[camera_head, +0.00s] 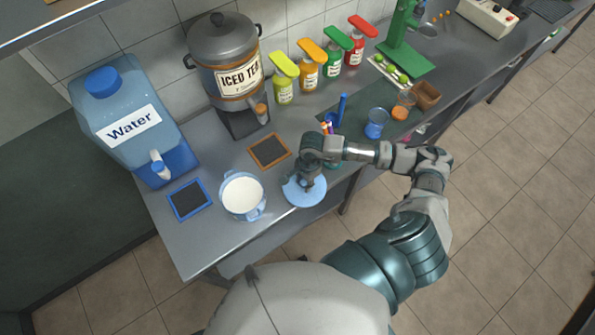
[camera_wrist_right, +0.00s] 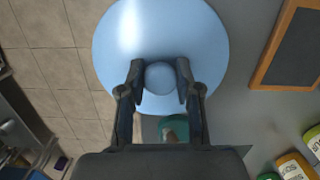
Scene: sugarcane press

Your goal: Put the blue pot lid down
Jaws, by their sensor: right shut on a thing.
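The blue pot lid (camera_head: 304,192) is a round light-blue disc at the front edge of the counter, just right of the blue pot (camera_head: 243,197). The pot is open, with white contents showing. My right gripper (camera_head: 309,186) is over the lid. In the right wrist view, the gripper (camera_wrist_right: 160,80) is shut on the lid's round knob, with the blue lid (camera_wrist_right: 160,30) spread out around it. I cannot tell whether the lid touches the counter. My left gripper is not in view.
A blue-framed board (camera_head: 189,200) and a brown-framed board (camera_head: 270,151) lie on the counter (camera_head: 215,250). Behind stand the water dispenser (camera_head: 130,120), the iced tea urn (camera_head: 225,70) and several coloured bottles (camera_head: 309,72). A blue cup (camera_head: 376,123) stands to the right.

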